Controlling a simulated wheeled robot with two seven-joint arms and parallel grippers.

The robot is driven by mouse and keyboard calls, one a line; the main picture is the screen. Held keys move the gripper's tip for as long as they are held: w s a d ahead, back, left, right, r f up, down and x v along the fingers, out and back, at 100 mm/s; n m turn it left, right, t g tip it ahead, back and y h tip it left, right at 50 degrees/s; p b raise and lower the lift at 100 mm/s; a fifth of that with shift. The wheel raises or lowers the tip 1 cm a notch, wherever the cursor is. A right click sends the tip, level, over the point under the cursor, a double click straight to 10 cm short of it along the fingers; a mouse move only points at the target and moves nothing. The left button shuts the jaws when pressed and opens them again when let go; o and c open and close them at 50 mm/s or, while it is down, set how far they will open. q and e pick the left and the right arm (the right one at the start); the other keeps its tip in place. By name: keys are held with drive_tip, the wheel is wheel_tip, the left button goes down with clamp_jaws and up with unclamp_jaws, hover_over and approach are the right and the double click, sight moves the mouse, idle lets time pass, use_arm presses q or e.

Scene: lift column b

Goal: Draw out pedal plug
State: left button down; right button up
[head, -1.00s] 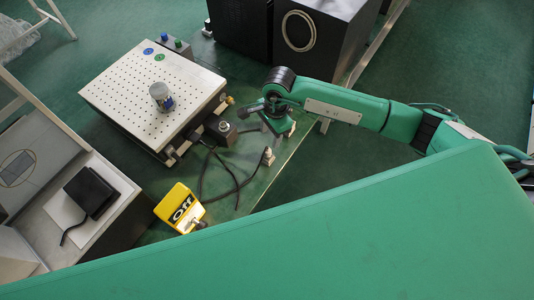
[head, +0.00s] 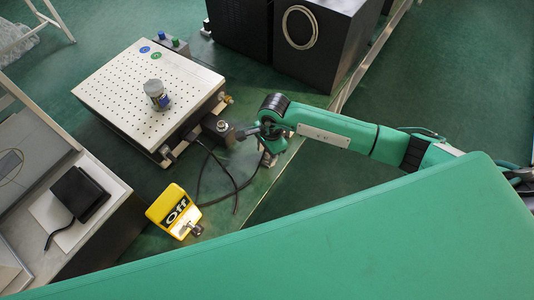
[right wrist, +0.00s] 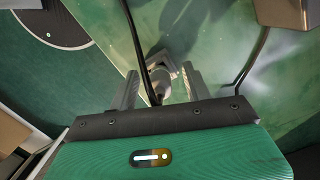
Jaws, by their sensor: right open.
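In the right wrist view my right gripper (right wrist: 160,88) is open, with a finger on each side of a small grey plug-like part (right wrist: 167,68). A black cable (right wrist: 138,50) runs down between the fingers. I cannot tell whether the part sits in a socket. The black pedal (head: 80,193) lies on a white sheet at the left. My left gripper is out of view.
The perforated lift plate (head: 125,90) carries a small jar (head: 157,95). A yellow "Off" box (head: 173,210) stands in front, with black cables (head: 235,190) beside it. Black cabinets (head: 320,40) stand behind. A grey box (right wrist: 285,12) is at the wrist view's top right.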

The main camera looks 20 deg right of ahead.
clamp_jaws()
drive_tip(key=shift+r, duration=0.8)
idle(0.5)
drive_tip(key=shift+r+p, duration=1.7)
drive_tip(key=shift+r, duration=1.65)
